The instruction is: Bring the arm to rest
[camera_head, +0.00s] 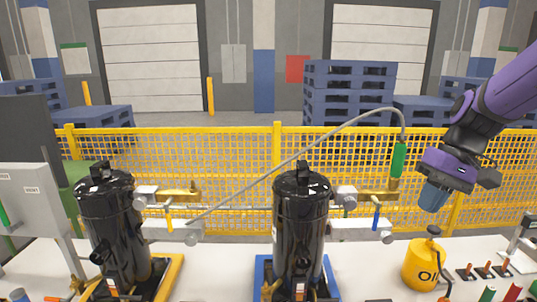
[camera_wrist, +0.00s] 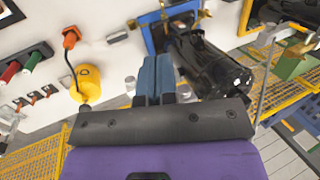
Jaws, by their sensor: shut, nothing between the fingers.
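My gripper (camera_head: 433,197) hangs at the right of the head view, on a purple and black arm that comes in from the upper right. Its blue fingers point down and are shut with nothing between them. It is above and apart from the yellow oil can (camera_head: 424,266). In the wrist view the blue fingers (camera_wrist: 156,75) lie side by side, and the oil can (camera_wrist: 90,80) is to their left. The black compressor on the blue frame (camera_head: 301,235) stands to the left of my gripper in the head view, and it also shows in the wrist view (camera_wrist: 212,62).
A second black compressor (camera_head: 118,230) stands on a yellow frame at the left. A grey hose (camera_head: 290,160) arches to a green handle (camera_head: 399,160) just left of my gripper. A yellow mesh fence (camera_head: 240,160) runs behind. Red and green handles (camera_wrist: 22,66) lie beyond the oil can.

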